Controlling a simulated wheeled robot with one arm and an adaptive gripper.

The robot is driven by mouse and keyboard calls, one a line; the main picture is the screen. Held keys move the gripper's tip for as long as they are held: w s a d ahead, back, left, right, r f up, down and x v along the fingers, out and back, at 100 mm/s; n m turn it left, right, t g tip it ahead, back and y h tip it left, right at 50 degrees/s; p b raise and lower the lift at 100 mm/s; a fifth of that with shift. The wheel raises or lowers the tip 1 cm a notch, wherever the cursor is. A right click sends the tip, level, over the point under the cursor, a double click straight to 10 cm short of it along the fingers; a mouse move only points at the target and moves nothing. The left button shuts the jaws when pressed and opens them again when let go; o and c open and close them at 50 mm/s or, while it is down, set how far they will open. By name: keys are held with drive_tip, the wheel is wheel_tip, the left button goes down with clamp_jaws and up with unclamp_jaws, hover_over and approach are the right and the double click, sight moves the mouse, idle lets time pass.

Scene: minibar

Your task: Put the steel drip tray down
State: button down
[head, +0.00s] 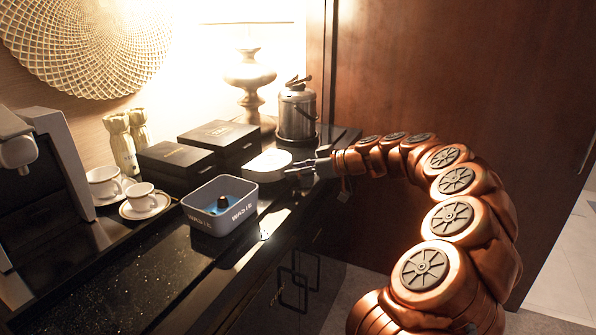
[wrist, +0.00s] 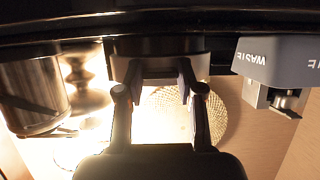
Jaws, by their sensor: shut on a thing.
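The steel drip tray (head: 268,162) is a pale, flat, rounded piece at the back of the black counter, between the waste bin and the kettle. My gripper (head: 296,169) reaches it from the right and is shut on its near right edge. In the wrist view, which is upside down, the gripper (wrist: 160,92) has its fingers at the tray's dark edge (wrist: 158,66). The tray looks level and close to the counter top. I cannot tell whether it touches the counter.
A grey waste bin (head: 195,217) stands left of the tray, a steel kettle (head: 297,113) behind right. Black boxes (head: 176,160), cups (head: 143,198) and a lamp (head: 249,77) stand nearby. The black counter (head: 150,275) is clear at front left. A brown wood panel (head: 430,70) rises at right.

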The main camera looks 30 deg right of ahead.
drive_tip(key=c, duration=0.7)
unclamp_jaws()
drive_tip(key=shift+s+r, duration=0.1)
drive_tip(key=v, duration=1.1)
drive_tip(key=shift+s+d+r+b, duration=0.15)
drive_tip(key=shift+s+d+b, duration=0.05)
drive_tip(key=shift+s+b, duration=0.15)
